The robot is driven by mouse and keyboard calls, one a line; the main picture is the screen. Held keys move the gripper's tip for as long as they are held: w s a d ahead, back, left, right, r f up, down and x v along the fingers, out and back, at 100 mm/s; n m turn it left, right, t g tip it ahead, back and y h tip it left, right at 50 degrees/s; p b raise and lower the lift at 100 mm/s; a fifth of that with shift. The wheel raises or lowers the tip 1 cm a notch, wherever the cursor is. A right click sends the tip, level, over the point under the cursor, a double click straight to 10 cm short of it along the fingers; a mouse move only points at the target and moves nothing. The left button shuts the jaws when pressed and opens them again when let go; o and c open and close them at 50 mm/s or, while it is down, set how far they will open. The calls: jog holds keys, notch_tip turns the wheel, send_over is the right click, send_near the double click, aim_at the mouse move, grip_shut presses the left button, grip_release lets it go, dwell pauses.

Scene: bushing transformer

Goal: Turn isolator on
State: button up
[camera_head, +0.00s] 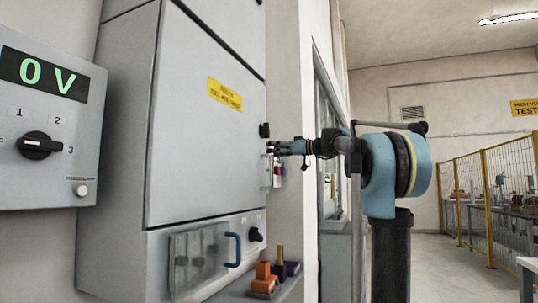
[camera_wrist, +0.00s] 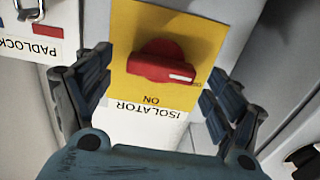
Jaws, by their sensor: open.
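The isolator's red knob (camera_wrist: 162,65) sits on a yellow plate (camera_wrist: 135,22) in the wrist view. Its white mark lies at its right end, and the knob lies nearly level across the picture. The upside-down word ON stands below the knob, with the ISOLATOR label (camera_wrist: 148,107) beneath. My gripper (camera_wrist: 158,85) is open, with one finger on each side of the plate; the knob lies between them, and I cannot tell whether they touch it. In the head view my gripper (camera_head: 274,148) reaches the right edge of the grey cabinet (camera_head: 205,150); the red knob cannot be made out there.
A padlock (camera_wrist: 30,10) and a PADLOCK label (camera_wrist: 30,40) are left of my gripper in the wrist view. A panel (camera_head: 45,125) reading 0 V has a black selector. A clear cover with a blue handle (camera_head: 233,250) and orange blocks (camera_head: 264,280) are low down.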

jog(key=shift+x, duration=0.85)
jog(key=c, duration=1.1)
jog(key=shift+o, duration=0.2)
jog(key=shift+m, duration=0.3)
jog(key=m, duration=1.7)
jog(key=shift+w+d+f, duration=0.1)
jog(key=shift+w, duration=0.05)
jog(key=shift+m, duration=0.3)
